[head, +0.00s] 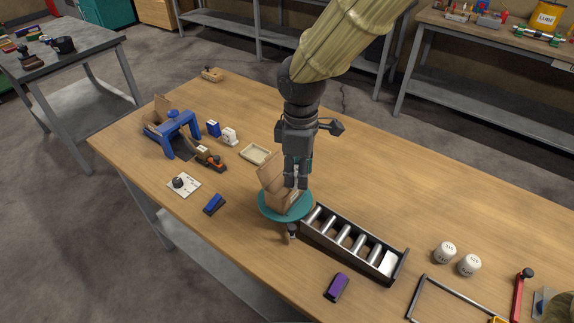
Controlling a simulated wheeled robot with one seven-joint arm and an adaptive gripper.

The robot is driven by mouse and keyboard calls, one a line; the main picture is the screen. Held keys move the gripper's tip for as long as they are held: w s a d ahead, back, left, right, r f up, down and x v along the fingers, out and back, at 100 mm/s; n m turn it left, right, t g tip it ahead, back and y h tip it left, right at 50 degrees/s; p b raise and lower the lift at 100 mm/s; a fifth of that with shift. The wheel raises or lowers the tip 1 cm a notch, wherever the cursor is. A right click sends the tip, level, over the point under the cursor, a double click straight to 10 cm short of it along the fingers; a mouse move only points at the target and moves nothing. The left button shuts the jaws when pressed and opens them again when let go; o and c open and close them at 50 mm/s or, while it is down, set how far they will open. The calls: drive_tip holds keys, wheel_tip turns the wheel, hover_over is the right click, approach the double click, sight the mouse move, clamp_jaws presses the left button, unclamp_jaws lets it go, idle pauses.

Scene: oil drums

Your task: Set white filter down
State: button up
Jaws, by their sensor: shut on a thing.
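My gripper (297,182) points down at the open cardboard box (280,197). The box stands on a round teal turntable (265,212) near the table's front edge, with a flap raised at the left. The fingers are shut with their tips at the box opening. What they hold is hidden by the fingers and the box, so I cannot make out a white filter there. Two white cylinders with dark markings, one nearer the back (445,252) and one nearer the front (468,265), stand upright and apart on the table at the right.
A roller tray (345,262) with a white block (389,263) adjoins the turntable. A purple block (337,287), blue block (214,203), shallow cream tray (255,154) and blue stand (172,128) are around. The table behind the roller tray is clear.

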drive_tip(key=w+a+f+p, duration=0.2)
drive_tip(key=w+f, duration=0.2)
drive_tip(key=shift+a, duration=0.4)
drive_tip(key=shift+f, duration=0.6)
drive_tip(key=o, duration=0.7)
drive_tip(key=shift+o, duration=0.2)
wheel_tip(320, 180, up, 13)
drive_tip(key=b, duration=0.1)
drive_tip(key=shift+b, duration=0.35)
drive_tip(key=shift+r, duration=0.1)
